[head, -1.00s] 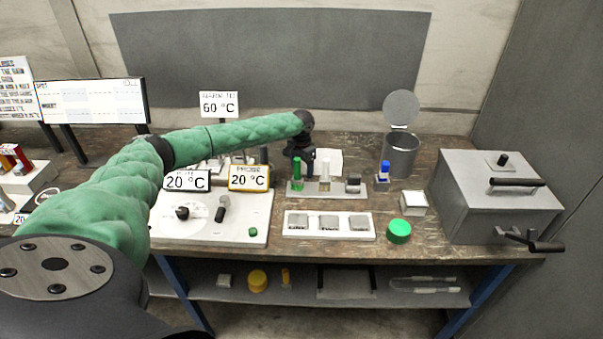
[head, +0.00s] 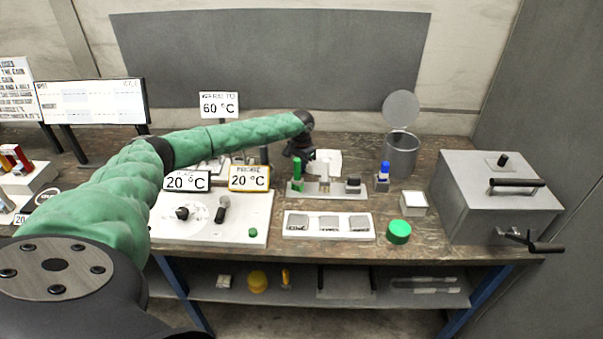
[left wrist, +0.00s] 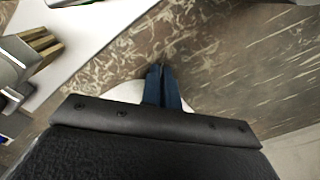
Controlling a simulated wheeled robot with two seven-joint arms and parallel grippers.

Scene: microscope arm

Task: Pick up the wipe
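The white wipe (head: 329,159) shows behind the small tube rack (head: 342,190) in the head view, near the back middle of the bench. My left gripper (head: 309,154) is at the wipe's left edge, with its fingers partly hidden. In the left wrist view its two dark blue fingers (left wrist: 163,82) are close together, with only a thin line between them. White material (left wrist: 125,92) shows on both sides of the fingers, partly hidden by the hand; it looks like the wipe held between them. My right gripper is in neither view.
The rack holds a green-capped tube (head: 297,172) close in front of my left gripper. A grey canister with raised lid (head: 402,152) and a blue-topped item (head: 383,172) stand to the right. A grey box (head: 498,195) fills the right end.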

